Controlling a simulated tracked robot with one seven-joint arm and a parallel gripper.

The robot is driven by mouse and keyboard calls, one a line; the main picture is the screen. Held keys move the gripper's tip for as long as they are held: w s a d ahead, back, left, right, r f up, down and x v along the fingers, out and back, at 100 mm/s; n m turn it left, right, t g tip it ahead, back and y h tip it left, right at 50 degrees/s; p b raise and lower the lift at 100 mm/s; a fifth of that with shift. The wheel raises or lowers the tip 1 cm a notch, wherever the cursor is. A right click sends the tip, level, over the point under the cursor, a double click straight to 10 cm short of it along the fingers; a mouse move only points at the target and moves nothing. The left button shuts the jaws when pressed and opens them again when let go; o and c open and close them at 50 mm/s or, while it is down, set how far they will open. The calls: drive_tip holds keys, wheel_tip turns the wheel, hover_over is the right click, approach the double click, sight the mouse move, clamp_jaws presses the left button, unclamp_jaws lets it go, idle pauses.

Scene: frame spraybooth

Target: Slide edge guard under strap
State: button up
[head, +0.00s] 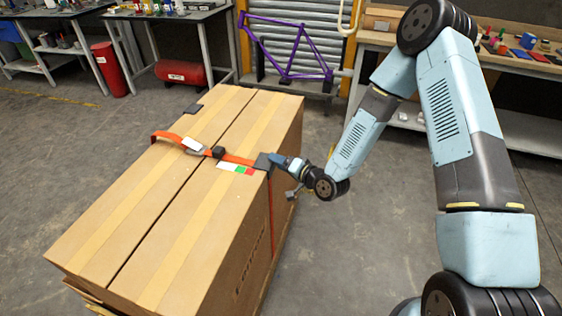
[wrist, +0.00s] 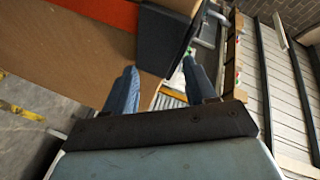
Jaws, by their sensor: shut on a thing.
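An orange strap (head: 234,158) crosses the top of the cardboard boxes (head: 165,218) and runs down their right side. A dark edge guard (head: 262,161) sits at the top right edge, in line with the strap. In the wrist view the guard (wrist: 164,42) is a dark plate beside the end of the visible orange strap (wrist: 100,12). My gripper (head: 276,160) is shut on the guard, reaching in from the right; its two fingers (wrist: 160,82) show in the wrist view. I cannot tell whether the guard's edge is under the strap.
A dark buckle (head: 218,152) and a white tag (head: 193,144) sit on the strap. A purple bicycle frame (head: 287,50) and workbenches (head: 520,64) stand behind. The floor right of the boxes is clear.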

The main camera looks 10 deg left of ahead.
drive_tip(key=shift+s+a, duration=0.25)
drive_tip(key=shift+s, duration=0.85)
drive_tip(key=o, duration=0.9)
drive_tip(key=shift+d, duration=0.1)
